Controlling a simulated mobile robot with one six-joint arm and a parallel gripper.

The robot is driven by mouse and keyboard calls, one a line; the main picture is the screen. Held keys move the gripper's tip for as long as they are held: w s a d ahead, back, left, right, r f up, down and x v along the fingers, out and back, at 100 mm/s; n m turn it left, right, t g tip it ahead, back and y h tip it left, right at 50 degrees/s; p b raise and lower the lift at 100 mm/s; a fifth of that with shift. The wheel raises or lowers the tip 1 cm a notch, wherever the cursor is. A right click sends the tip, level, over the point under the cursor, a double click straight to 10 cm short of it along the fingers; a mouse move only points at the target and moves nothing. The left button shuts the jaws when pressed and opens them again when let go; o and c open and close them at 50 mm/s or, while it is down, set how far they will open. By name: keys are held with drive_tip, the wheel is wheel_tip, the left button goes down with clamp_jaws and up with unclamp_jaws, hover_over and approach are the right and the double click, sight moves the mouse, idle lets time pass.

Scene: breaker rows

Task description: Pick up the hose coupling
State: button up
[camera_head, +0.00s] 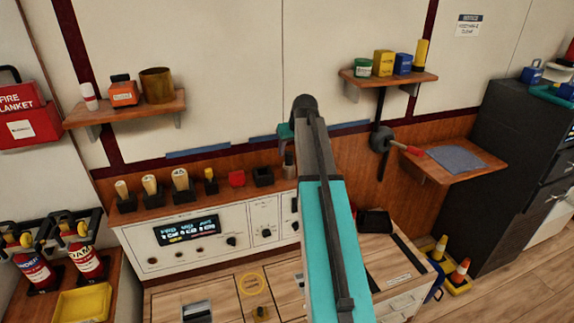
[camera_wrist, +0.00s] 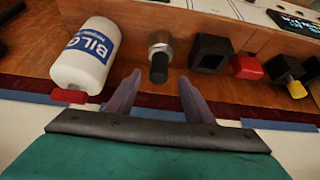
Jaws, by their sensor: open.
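The hose coupling (camera_wrist: 160,52) shows in the wrist view as a silver metal fitting with a ridged black end. It is on the brown wooden ledge, between a white bottle and a black square block. In the head view a small grey piece of what looks like it (camera_head: 289,166) shows beside my arm. My gripper (camera_wrist: 160,77) is open, its two dark fingers pointing towards the coupling. The coupling's black end lies just beyond the fingertips, roughly centred between them. Nothing is held.
A white bottle (camera_wrist: 84,54) with a red cap is close left of the coupling in the wrist view. A black block (camera_wrist: 210,53) and a red piece (camera_wrist: 248,66) are close right. Below the ledge is a white control panel (camera_head: 205,237).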

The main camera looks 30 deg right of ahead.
sight(289, 153)
drive_tip(key=shift+p+x, duration=0.75)
drive_tip(key=shift+x, duration=1.85)
drive_tip(key=shift+d, duration=0.1)
clamp_jaws()
drive_tip(key=shift+r, duration=0.15)
drive_tip(key=shift+r+b, duration=0.95)
drive_tip(key=shift+r, duration=3.95)
